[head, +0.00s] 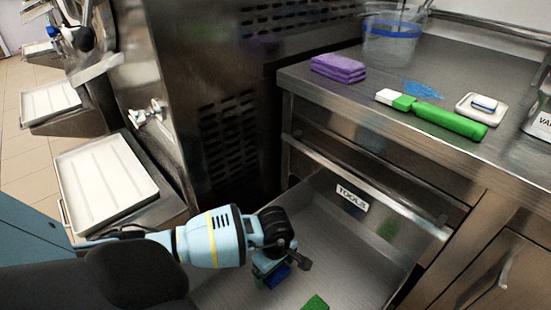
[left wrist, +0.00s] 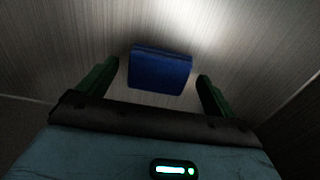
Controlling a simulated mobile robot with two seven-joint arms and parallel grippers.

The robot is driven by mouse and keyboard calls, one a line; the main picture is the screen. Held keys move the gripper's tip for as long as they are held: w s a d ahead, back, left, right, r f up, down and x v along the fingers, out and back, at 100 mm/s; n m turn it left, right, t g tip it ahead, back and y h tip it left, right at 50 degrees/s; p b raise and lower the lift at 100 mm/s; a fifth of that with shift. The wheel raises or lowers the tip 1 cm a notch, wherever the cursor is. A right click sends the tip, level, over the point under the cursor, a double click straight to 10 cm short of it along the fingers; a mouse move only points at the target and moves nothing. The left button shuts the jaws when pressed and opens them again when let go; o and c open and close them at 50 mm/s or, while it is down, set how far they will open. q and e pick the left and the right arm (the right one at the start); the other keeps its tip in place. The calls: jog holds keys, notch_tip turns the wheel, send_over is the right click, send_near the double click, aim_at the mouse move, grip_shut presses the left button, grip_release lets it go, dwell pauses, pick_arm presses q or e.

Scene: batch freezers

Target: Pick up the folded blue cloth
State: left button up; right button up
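The folded blue cloth (left wrist: 160,70) lies on the bare metal floor of the open drawer (head: 350,262). In the left wrist view it is between and just beyond my left gripper's two green fingers (left wrist: 158,84), with a gap on each side. In the head view my left gripper (head: 272,268) reaches down into the drawer, and a little of the blue cloth (head: 279,276) shows by its fingers, mostly hidden. My left gripper is open and empty. Whether the fingertips are level with the cloth is hard to tell. My right gripper does not show.
The drawer front carries a "TOOLS" label (head: 352,197). A green item (head: 316,302) is cut off at the bottom edge. On the counter above are a purple folded stack (head: 338,68), a green-handled tool (head: 450,120), a white dish (head: 482,109) and a clear tub (head: 391,42).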

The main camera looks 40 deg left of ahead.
aim_at(275, 273)
pick_arm(q)
jog(key=c, duration=0.9)
jog(key=shift+c, duration=0.2)
jog(key=shift+r, duration=0.5)
jog(key=r, duration=0.1)
jog(key=r+p, duration=0.1)
jog(key=r, duration=0.1)
jog(key=shift+s+d, duration=0.2)
jog(key=shift+s, duration=0.05)
jog(key=s+d+p, duration=0.1)
jog(key=s+d, duration=0.2)
jog(key=s+d+p, duration=0.1)
jog(key=s+d, duration=0.2)
jog(key=s, duration=0.1)
jog(key=s+d+r, duration=0.1)
jog(key=s+d, duration=0.2)
jog(key=shift+s+p, duration=0.3)
jog(key=shift+p, duration=0.1)
jog(key=shift+s+d, duration=0.5)
jog(key=shift+s, duration=0.05)
